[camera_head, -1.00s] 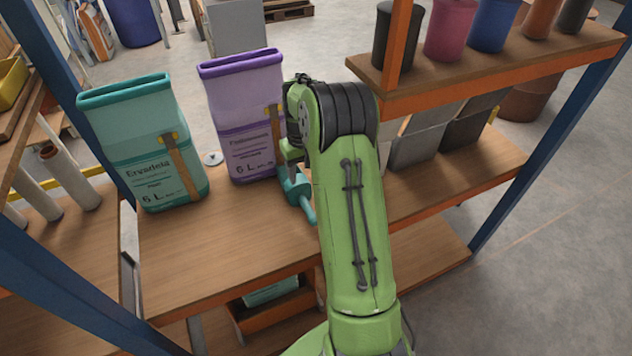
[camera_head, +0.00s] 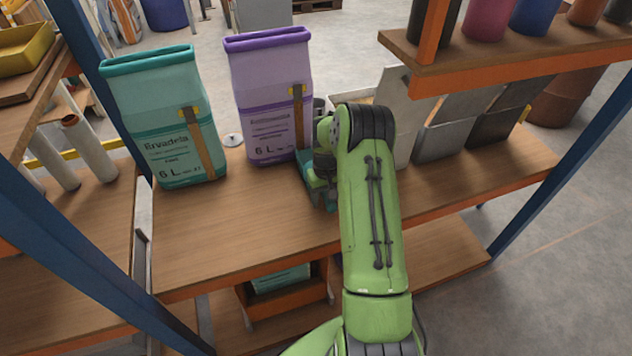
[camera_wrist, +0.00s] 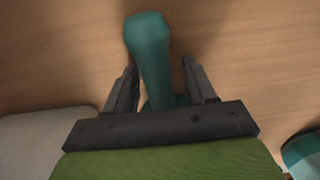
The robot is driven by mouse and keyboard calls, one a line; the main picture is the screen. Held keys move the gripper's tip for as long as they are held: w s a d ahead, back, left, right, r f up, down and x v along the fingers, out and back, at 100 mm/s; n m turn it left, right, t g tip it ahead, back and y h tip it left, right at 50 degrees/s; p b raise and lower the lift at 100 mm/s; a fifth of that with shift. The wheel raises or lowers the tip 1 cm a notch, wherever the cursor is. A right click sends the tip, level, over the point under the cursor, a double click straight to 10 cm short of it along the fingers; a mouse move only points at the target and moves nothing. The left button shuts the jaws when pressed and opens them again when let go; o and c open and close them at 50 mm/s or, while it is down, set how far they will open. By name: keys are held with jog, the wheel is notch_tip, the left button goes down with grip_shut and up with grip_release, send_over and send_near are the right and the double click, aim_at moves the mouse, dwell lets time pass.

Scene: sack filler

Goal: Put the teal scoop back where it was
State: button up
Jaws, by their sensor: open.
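The teal scoop (camera_head: 306,172) is at the bench just right of the purple sack, mostly hidden behind my arm in the head view. In the wrist view its teal handle (camera_wrist: 148,50) points away over bare wood, between my fingers. My gripper (camera_wrist: 159,68) is open, one dark finger on each side of the handle with a gap showing. The rest of the scoop is hidden under the gripper body. I cannot tell whether it rests fully on the bench.
A purple sack (camera_head: 268,90) and a teal sack (camera_head: 160,110) stand upright on the bench (camera_head: 240,230). Grey bins (camera_head: 445,135) stand at the right, under a shelf (camera_head: 500,65) with several pots. An orange crate (camera_head: 290,305) is below. The bench front left is clear.

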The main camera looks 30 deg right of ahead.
jog(key=shift+r, duration=0.1)
grip_shut()
dwell(0.3)
notch_tip(320, 180, up, 28)
jog(key=p, duration=0.7)
